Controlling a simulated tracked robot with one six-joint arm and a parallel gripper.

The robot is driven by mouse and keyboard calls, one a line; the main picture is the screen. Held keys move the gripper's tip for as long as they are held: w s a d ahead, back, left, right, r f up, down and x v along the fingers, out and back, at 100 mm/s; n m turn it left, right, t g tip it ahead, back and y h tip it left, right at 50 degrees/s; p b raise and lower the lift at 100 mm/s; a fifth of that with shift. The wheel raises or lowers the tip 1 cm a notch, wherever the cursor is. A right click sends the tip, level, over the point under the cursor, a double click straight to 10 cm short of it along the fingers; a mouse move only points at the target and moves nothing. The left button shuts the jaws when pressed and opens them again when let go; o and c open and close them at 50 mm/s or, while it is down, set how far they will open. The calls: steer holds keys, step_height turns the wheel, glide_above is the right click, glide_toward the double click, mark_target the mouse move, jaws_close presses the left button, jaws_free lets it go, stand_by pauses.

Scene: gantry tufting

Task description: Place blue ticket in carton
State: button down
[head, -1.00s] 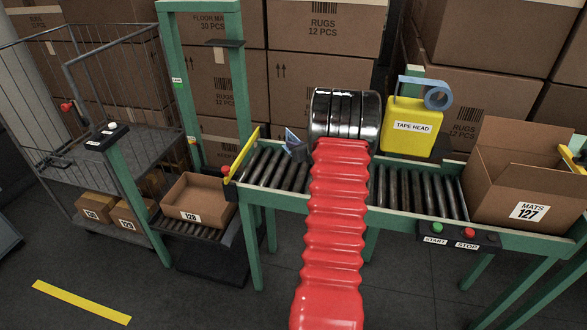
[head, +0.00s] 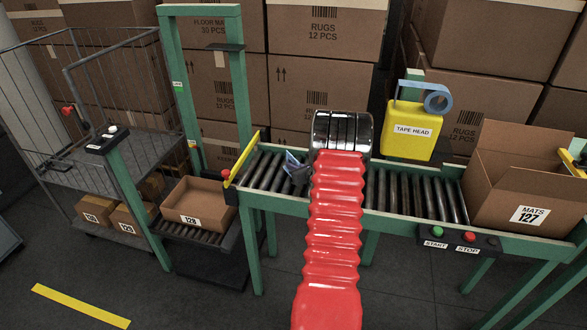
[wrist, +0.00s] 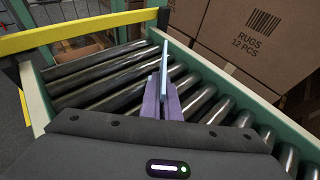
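My gripper (head: 298,170) is at the left part of the roller conveyor, above the rollers. In the wrist view its two grey-purple fingers (wrist: 161,101) are shut on the thin, light-blue ticket (wrist: 164,62), which stands on edge and points away from me. In the head view the ticket (head: 291,158) shows as a small blue piece at the fingers. An open brown carton (head: 490,200) labelled MATS 127 stands at the conveyor's right end with its flaps up. Its inside is mostly hidden by its front wall and flaps.
A yellow tape head (head: 412,130) stands behind the conveyor (head: 410,218), between my gripper and the carton. START and STOP buttons (head: 453,237) are on the front rail. A yellow bar (head: 245,155) crosses the conveyor's left end. Carton 128 (head: 195,205) sits lower left.

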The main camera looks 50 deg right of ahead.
steer(key=shift+f, duration=0.4)
steer(key=c, duration=2.5)
jaws_free()
steer(key=shift+f, duration=0.1)
steer(key=o, duration=0.5)
steer(key=v, duration=1.2)
steer(key=shift+s, duration=0.1)
